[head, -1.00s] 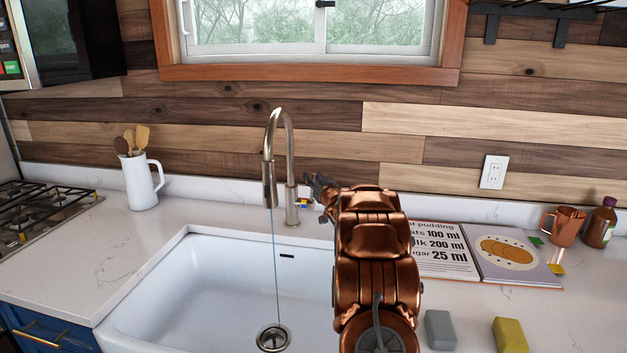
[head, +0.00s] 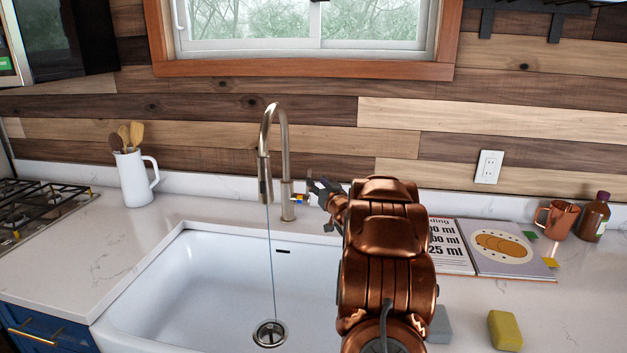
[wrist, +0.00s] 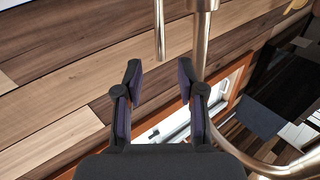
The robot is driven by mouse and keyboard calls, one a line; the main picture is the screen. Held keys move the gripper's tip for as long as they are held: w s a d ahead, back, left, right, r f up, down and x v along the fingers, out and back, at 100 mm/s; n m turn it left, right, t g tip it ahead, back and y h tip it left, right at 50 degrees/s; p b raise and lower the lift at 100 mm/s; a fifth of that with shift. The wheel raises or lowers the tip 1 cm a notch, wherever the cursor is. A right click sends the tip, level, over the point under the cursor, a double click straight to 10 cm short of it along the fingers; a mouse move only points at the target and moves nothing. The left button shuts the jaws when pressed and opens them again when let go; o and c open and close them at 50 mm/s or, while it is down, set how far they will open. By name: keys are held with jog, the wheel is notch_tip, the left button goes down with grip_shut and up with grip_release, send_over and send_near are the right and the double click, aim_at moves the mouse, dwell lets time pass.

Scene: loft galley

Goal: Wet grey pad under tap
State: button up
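The grey pad (head: 440,325) lies on the counter right of the sink, partly hidden by my arm. The brass tap (head: 286,170) stands behind the white sink (head: 190,275), and a thin stream runs from its spout to the drain. A small lever with coloured marks (head: 299,199) sticks out from the tap's right side. My gripper (head: 316,188) is just right of the tap post, near the lever. In the wrist view my gripper (wrist: 161,67) has its fingers apart with nothing held; the tap post (wrist: 201,40) shows beyond them.
A yellow pad (head: 505,330) lies right of the grey one. An open recipe book (head: 495,250), copper mug (head: 557,219) and brown bottle (head: 594,217) are on the right counter. A white utensil jug (head: 134,178) and gas hob (head: 38,207) are at left. The sink basin is empty.

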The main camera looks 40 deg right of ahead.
jog(key=shift+v, duration=2.6)
jog(key=s+a+f+n+g+y, duration=0.1)
jog(key=s+a+f+g, duration=0.3)
jog(key=a, duration=0.8)
jog(key=s+a+f+g+y, duration=0.2)
jog(key=a+g, duration=0.4)
jog(key=a, duration=0.6)
jog(key=s+a+f+n+g+y, duration=0.1)
jog(key=s+a+g, duration=0.3)
jog(key=s+a, duration=0.8)
jog(key=s+a+f+n+g+y, duration=0.1)
jog(key=s+a+n+g+y, duration=0.2)
jog(key=s+a, duration=0.9)
jog(key=s+g, duration=0.2)
jog(key=s, duration=0.5)
jog(key=shift+s+a+f, duration=0.2)
jog(key=shift+s+f, duration=0.05)
jog(key=shift+f, duration=0.05)
